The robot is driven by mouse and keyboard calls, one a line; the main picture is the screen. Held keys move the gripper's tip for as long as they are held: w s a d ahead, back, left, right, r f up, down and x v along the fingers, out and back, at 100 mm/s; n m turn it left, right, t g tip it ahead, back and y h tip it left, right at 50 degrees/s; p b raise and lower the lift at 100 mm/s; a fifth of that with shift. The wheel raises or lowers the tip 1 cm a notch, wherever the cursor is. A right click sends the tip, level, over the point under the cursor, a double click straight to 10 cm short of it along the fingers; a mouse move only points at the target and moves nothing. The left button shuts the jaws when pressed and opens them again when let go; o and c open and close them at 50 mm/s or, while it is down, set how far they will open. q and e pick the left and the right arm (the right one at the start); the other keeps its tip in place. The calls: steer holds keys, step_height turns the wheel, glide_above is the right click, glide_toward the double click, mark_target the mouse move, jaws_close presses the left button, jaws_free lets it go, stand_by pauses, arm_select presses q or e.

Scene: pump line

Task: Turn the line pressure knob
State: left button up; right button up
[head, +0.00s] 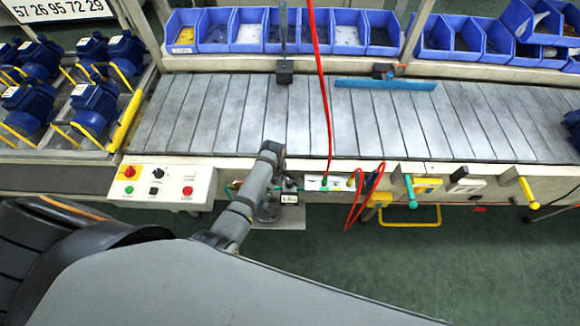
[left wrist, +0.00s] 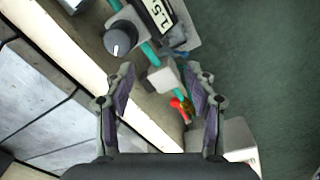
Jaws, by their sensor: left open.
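The line pressure knob is a round dark grey knob (left wrist: 120,39) with a pale mark, near the top of the left wrist view. In the head view the knob (head: 289,183) shows small on the front edge of the line. A white display with dark digits (left wrist: 160,14) sits beside it. My left gripper (left wrist: 160,103) is open, with nothing between its fingers that I can see held. The knob lies apart from the fingertips, ahead and a little left in the wrist view. In the head view my left gripper (head: 268,203) is just left of the knob, partly hidden by my arm.
A teal pipe (left wrist: 150,54) and a small red-handled valve (left wrist: 179,108) lie close to the fingers. A control box with buttons (head: 160,185) stands left of my arm. A red hose (head: 322,80) and yellow and teal handles (head: 411,190) are to the right.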

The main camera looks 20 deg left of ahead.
mark_target(290, 181)
arm_select(q)
steer(key=w+d+r+n+p, duration=0.1)
steer(key=w+d+r+n, duration=0.35)
steer(key=r, duration=0.25)
steer(key=shift+n+g, duration=0.25)
steer(key=shift+g, duration=0.05)
steer(key=f+b, duration=0.7)
steer(key=a+f+b, duration=0.1)
steer(key=f+b, duration=0.3)
steer(key=shift+w, duration=0.1)
arm_select(e)
step_height(290, 181, down, 9)
steer(key=shift+s+f, duration=0.2)
steer(key=shift+s, duration=0.05)
arm_select(q)
steer(key=c, duration=1.2)
arm_select(e)
steer(key=shift+d+r, duration=0.1)
